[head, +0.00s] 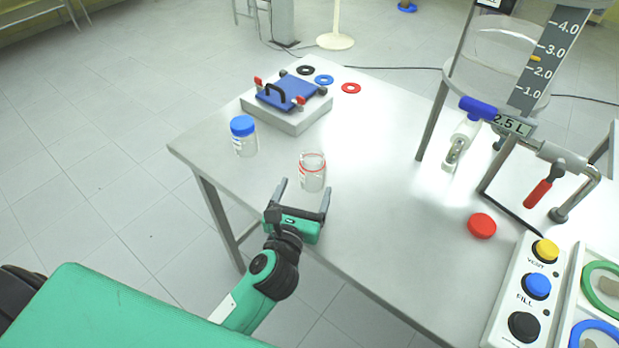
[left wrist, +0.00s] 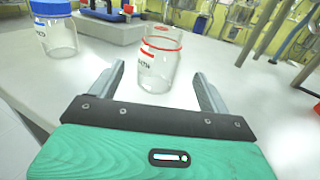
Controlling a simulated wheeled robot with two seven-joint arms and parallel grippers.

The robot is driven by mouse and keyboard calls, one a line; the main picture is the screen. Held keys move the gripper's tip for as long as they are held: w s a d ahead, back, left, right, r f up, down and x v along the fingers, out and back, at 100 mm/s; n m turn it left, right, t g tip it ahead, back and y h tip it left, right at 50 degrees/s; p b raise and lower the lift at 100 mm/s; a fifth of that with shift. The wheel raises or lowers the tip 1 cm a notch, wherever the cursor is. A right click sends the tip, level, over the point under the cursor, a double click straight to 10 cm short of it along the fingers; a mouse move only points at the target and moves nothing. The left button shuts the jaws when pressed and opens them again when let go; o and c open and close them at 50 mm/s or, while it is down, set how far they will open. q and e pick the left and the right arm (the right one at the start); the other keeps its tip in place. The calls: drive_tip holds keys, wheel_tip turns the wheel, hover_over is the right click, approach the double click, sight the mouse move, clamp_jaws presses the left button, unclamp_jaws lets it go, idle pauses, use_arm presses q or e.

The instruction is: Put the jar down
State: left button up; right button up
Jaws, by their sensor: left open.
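A clear glass jar with a red ring at its neck (head: 312,173) stands upright and lidless on the table. It also shows in the left wrist view (left wrist: 160,62), just beyond the fingertips. My left gripper (head: 303,187) is open, with its two fingers pointing toward the jar from the near side; nothing is held. In the left wrist view the fingers (left wrist: 160,80) are spread to either side of the jar's base. A second jar with a blue lid (head: 243,137) stands to the left. My right gripper is not in view.
A red lid (head: 482,225) lies on the table at the right, near a button panel (head: 525,295). A blue clamp device on a white block (head: 290,105) stands at the back. A glass reactor (head: 500,60) rises at the right. The table's middle (head: 380,180) is clear.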

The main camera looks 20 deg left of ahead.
use_arm(q)
drive_tip(key=s, duration=0.3)
drive_tip(key=shift+s, duration=0.35)
drive_tip(key=shift+s+d+b, duration=0.1)
drive_tip(key=shift+s+b, duration=0.25)
drive_tip(key=shift+s, duration=0.15)
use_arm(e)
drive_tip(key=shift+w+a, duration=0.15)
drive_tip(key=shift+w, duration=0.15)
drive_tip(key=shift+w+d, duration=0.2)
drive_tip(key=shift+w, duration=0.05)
